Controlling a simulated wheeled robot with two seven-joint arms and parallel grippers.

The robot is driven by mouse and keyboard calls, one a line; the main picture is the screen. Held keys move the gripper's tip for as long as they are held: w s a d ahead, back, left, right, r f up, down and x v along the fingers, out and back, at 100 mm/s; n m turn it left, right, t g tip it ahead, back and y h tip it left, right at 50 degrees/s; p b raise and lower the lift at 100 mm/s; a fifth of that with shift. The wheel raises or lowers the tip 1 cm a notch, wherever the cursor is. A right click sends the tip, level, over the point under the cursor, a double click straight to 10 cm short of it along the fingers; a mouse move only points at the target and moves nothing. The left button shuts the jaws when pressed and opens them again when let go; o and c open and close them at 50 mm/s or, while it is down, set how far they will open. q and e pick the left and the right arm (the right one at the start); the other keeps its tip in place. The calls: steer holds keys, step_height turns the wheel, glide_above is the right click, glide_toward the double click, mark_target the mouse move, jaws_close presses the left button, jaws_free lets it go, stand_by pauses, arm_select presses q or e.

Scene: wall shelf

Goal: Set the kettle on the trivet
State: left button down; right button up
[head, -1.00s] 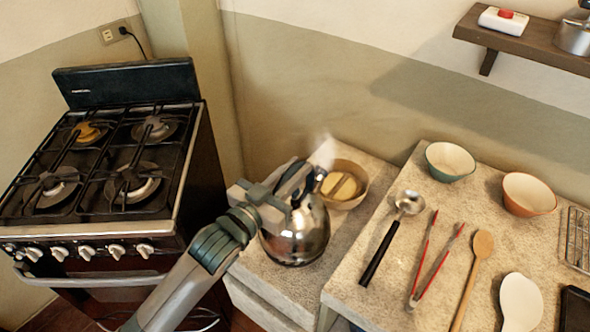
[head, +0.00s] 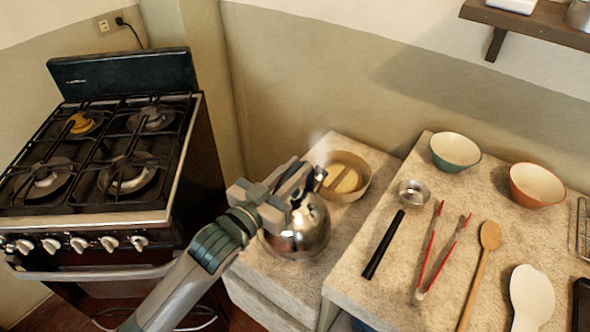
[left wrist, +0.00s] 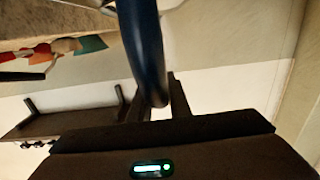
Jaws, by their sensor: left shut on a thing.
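The shiny steel kettle (head: 298,232) is over the lower stone counter at the middle of the head view, with faint steam above its spout. My left gripper (head: 299,186) is shut on its dark handle, which shows between the fingers in the left wrist view (left wrist: 150,60). I cannot tell whether the kettle's base touches the counter. A round wooden basket-like piece with slats (head: 364,188) stands just behind and right of the kettle. I cannot make out a trivet for certain. My right gripper is not in view.
A stove (head: 115,218) stands at the left. The higher counter (head: 350,285) at the right holds a ladle (head: 384,245), red tongs (head: 424,270), a wooden spoon (head: 478,270), a white spatula (head: 530,300), a green bowl (head: 455,152) and an orange bowl (head: 536,185). A wall shelf (head: 535,25) is above.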

mark_target(284, 181)
arm_select(q)
steer(key=shift+r, duration=0.15)
steer(key=c, duration=1.6)
jaws_free()
steer(key=shift+s+f, duration=0.1)
steer(key=shift+f, duration=0.1)
steer(key=shift+c, duration=0.2)
steer(key=shift+r, duration=0.15)
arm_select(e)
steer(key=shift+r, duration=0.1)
